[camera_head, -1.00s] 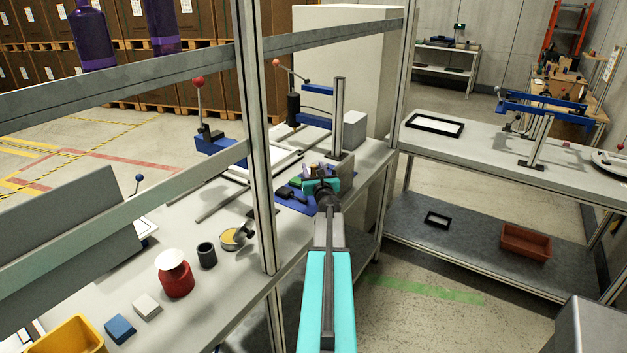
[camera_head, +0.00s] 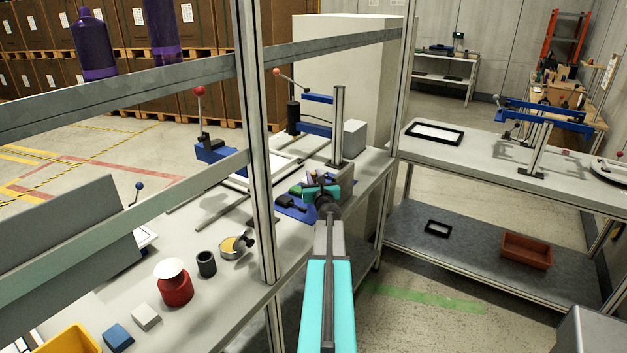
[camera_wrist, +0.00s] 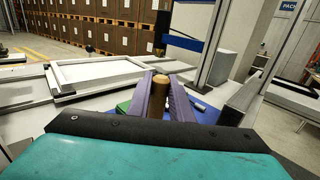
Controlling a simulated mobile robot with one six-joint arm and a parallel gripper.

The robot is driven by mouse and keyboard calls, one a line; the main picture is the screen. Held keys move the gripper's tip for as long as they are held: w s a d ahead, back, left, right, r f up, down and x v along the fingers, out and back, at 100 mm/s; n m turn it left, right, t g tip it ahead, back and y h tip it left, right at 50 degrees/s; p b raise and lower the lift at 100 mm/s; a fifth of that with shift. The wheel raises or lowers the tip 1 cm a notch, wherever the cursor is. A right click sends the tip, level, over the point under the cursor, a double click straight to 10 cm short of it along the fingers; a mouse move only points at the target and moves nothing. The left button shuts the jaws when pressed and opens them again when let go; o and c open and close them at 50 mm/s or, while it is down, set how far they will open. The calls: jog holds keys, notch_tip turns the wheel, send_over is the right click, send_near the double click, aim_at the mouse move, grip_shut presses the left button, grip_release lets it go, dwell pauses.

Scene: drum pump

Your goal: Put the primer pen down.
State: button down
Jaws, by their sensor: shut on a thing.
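My gripper (camera_wrist: 160,92) is shut on an upright, brownish cylinder, taken as the primer pen (camera_wrist: 157,97), held between its two purple jaws in the wrist view. The pen's lower end is hidden behind the gripper body, so I cannot tell whether it touches anything. In the head view my gripper (camera_head: 320,190) is over or beside a blue mat (camera_head: 297,210) at the far end of the workbench. The arm hides most of that spot, and the pen is not clear there.
A dark tool (camera_head: 288,202) lies on the mat. A grey block (camera_head: 354,138) and an upright metal post (camera_head: 338,125) stand close behind my gripper. A frame post (camera_head: 256,150) rises at the bench's front edge. A red tin (camera_head: 175,287) and dark cup (camera_head: 206,263) stand nearer.

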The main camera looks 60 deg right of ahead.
jog(key=shift+r, duration=1.55)
jog(key=v, duration=0.7)
jog(key=w+a+r+v, duration=0.1)
jog(key=v, duration=0.5)
jog(key=shift+a+r, duration=0.3)
jog(key=shift+a, duration=0.25)
jog(key=shift+a+p, duration=0.1)
jog(key=shift+p, duration=0.2)
jog(key=p+v, duration=0.1)
jog(key=p, duration=0.3)
jog(key=shift+s+a+p, duration=0.2)
jog(key=shift+a+p, duration=0.1)
